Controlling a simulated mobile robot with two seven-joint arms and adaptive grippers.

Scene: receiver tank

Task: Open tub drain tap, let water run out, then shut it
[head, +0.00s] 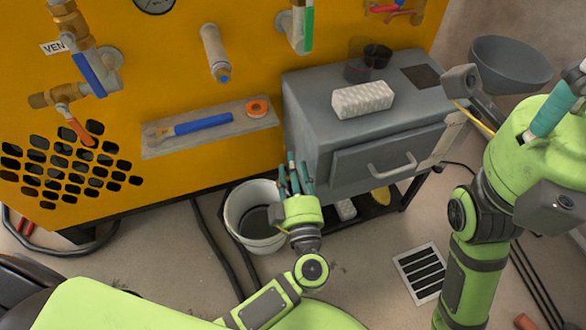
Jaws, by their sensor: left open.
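Several taps sit on the yellow panel: one with a blue lever (90,75), one with an orange-red lever (76,128), one with a green lever (308,28) and a red-handled one (390,8) at the top edge. I cannot tell which is the tub drain tap. A white bucket (236,222) stands on the floor below the panel; its inside looks dark. My left gripper (293,165) is open and empty, over the bucket's right rim in the picture. No running water shows.
A grey cabinet (305,110) with a drawer handle stands right of the bucket, bearing a white block (362,99) and dark cups (375,55). A panel shelf (150,145) holds a blue-handled tool (203,124) and orange tape (257,108). Hoses and a floor grate (420,272) lie below.

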